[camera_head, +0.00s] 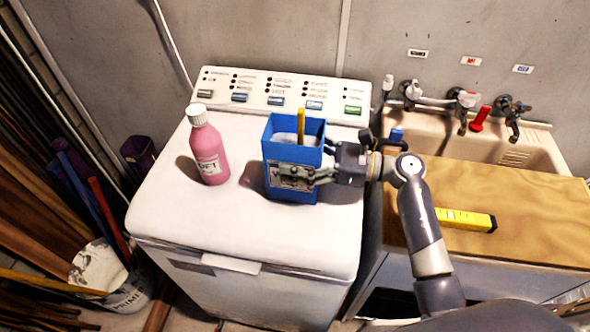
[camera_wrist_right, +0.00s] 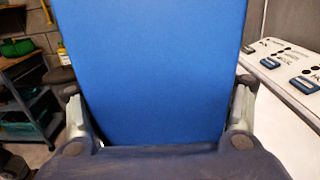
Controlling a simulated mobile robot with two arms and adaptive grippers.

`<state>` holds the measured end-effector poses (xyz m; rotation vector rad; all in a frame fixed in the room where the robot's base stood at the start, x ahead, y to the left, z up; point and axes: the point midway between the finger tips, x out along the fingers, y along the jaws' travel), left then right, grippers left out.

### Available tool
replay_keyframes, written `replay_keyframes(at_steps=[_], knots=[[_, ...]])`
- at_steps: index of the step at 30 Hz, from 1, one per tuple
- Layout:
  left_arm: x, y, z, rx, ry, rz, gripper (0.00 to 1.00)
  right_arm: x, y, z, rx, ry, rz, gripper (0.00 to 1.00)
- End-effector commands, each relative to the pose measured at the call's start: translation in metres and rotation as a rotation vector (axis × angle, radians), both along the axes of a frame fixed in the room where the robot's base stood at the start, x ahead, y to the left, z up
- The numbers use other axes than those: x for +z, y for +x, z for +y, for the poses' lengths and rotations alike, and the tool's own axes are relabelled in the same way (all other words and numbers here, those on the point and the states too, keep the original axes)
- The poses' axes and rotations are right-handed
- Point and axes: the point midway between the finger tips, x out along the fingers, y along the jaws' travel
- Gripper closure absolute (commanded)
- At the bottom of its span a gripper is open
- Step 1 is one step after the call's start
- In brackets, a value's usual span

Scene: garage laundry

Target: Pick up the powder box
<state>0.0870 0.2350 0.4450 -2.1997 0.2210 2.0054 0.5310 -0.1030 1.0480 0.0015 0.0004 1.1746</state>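The powder box (camera_head: 293,141) is a blue, open-topped box with a pale label on its front. It appears to stand upright on the washing machine, and a yellow handle sticks up from inside it. My right gripper (camera_head: 300,176) reaches it from the right, low on the box, with one finger across the label; the other finger is hidden behind the box. In the right wrist view the blue wall of the box (camera_wrist_right: 155,70) fills the space between the two fingers (camera_wrist_right: 158,112). I cannot tell whether they press on it. My left gripper is not in view.
A pink bottle (camera_head: 207,150) with a white cap stands left of the box on the white washing machine (camera_head: 190,222). The control panel (camera_head: 280,93) rises behind. At right are a sink (camera_head: 432,133), taps, and a wooden board (camera_head: 520,210) with a yellow tool (camera_head: 466,220).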

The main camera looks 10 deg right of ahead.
Motion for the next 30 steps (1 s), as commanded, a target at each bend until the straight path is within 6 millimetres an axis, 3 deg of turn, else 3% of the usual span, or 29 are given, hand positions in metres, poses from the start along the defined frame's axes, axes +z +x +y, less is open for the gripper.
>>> replay_keyframes(at_steps=[1,7,17,30], knots=[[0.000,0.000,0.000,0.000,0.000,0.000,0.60,0.000,0.000,0.000,0.000,0.000,0.000,0.51],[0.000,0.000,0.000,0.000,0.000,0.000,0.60,0.000,0.000,0.000,0.000,0.000,0.000,0.95],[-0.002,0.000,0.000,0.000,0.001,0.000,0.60,0.010,0.001,0.000,0.000,0.001,-0.007,0.96],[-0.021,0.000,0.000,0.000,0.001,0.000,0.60,0.084,0.000,-0.001,-0.001,0.000,-0.011,0.96]])
